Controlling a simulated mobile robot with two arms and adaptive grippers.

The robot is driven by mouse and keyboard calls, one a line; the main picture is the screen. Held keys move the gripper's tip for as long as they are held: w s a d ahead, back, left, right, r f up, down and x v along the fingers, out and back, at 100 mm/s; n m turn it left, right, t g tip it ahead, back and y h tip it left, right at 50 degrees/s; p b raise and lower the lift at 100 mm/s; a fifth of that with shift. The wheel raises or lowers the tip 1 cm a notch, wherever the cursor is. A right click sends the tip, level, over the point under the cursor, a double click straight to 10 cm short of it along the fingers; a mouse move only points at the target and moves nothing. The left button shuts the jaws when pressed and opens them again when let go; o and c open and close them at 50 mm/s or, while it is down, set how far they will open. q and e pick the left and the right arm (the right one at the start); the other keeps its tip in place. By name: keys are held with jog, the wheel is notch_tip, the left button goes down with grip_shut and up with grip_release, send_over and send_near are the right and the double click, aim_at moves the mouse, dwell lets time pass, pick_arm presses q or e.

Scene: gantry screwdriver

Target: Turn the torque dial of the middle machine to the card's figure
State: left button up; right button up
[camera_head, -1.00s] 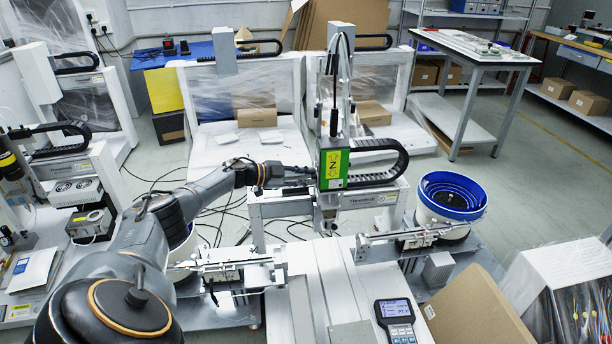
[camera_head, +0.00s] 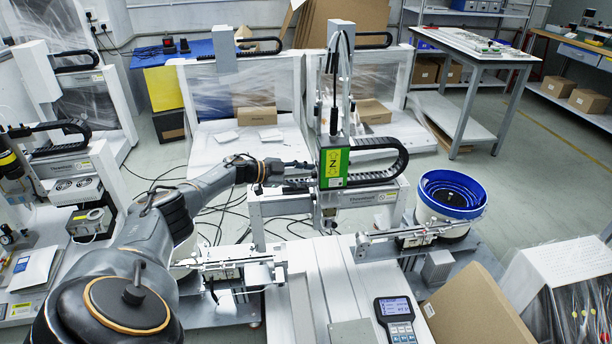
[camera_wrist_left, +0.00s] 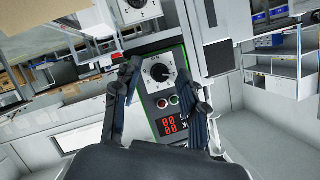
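The middle machine (camera_head: 334,165) carries a green-edged box with a yellow Z label above its gantry. In the left wrist view its torque dial (camera_wrist_left: 159,72) shows as a black knob on a white scale plate. Red and green buttons and a red digital display (camera_wrist_left: 171,126) sit below it; the digits look like zeros. My left gripper (camera_wrist_left: 158,76) is open, with one finger on either side of the dial; I cannot tell whether either touches it. In the head view the left gripper (camera_head: 302,166) is at the box's left side. I cannot make out the card or its figure.
A blue-rimmed bowl feeder (camera_head: 452,195) stands right of the gantry. A handheld device (camera_head: 395,318) and a cardboard sheet (camera_head: 478,305) are in front. Another dial (camera_wrist_left: 137,4) is partly visible at the wrist view's top edge. Machines and cables crowd the left.

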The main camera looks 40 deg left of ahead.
pick_arm(q)
jog(key=v, duration=1.2)
jog(key=shift+a, duration=0.1)
dwell(0.4)
